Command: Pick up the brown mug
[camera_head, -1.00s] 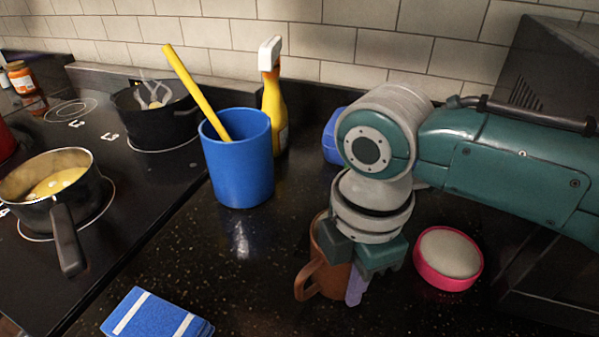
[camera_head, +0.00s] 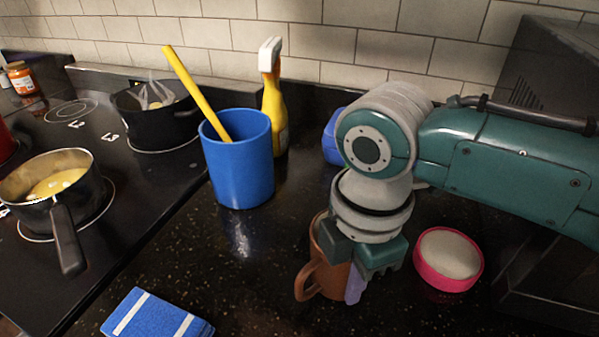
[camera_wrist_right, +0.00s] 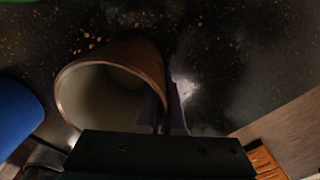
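The brown mug (camera_head: 322,278) is at the front centre of the dark counter, upright, its handle toward the left. My right gripper (camera_head: 352,284) points down over it and hides much of its rim. In the right wrist view the mug (camera_wrist_right: 110,62) shows its open mouth and pale inside. There one purple finger is inside the mug and the other just outside, so my right gripper (camera_wrist_right: 165,112) is closed on its wall. I cannot tell whether the mug's base touches the counter. My left gripper is not in view.
A pink-rimmed round container (camera_head: 448,260) stands close to the right of my gripper. A blue cup (camera_head: 238,165) with a yellow stick and a yellow spray bottle (camera_head: 274,105) stand behind left. A blue cloth (camera_head: 155,318) lies front left. Pans stand on the stove, one a saucepan (camera_head: 45,190).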

